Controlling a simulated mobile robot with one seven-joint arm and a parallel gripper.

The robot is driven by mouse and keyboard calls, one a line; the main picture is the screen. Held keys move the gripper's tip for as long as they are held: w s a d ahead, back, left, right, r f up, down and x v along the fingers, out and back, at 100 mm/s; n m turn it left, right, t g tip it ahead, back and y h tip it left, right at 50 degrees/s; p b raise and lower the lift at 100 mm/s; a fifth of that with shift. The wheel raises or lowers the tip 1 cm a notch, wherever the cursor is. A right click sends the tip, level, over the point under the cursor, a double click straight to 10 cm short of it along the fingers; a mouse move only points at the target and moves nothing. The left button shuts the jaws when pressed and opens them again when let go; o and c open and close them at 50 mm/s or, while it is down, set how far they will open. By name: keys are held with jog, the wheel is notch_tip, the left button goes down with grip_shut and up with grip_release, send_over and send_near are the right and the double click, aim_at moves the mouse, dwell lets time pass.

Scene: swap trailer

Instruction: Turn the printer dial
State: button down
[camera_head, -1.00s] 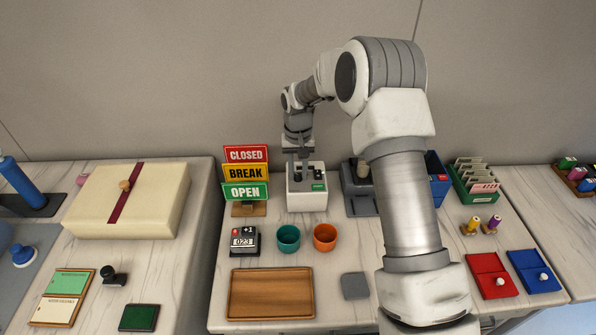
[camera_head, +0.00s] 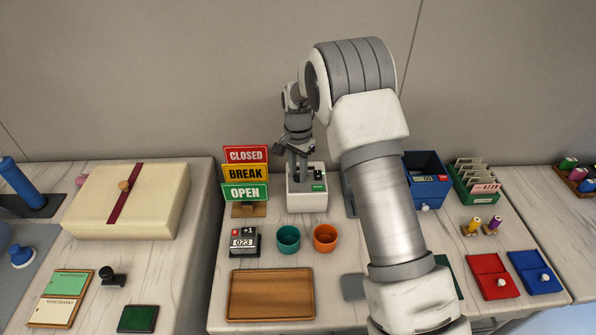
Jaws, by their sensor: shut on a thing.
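The printer (camera_head: 308,202) is a small white box with a dark top and a green label, standing at the back of the middle table. My gripper (camera_head: 299,176) points down onto the left part of its top. The jaws are shut on the printer dial, which the fingers hide almost wholly. The wrist appears turned about its upright axis, with a dark part sticking out to the left.
Stacked CLOSED, BREAK and OPEN signs (camera_head: 245,174) stand just left of the printer. A teal cup (camera_head: 288,238), an orange cup (camera_head: 325,237) and a counter (camera_head: 243,241) are in front. A blue bin (camera_head: 427,186) stands right, beyond my arm.

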aim_at(298, 175)
jog(key=shift+m, duration=0.4)
jog(key=c, duration=0.7)
grip_release()
jog(key=shift+o, duration=0.2)
jog(key=shift+r, duration=0.1)
notch_tip(298, 175, up, 17)
jog(key=p, duration=0.1)
jog(key=shift+r+p, duration=0.15)
jog(key=shift+p, duration=0.15)
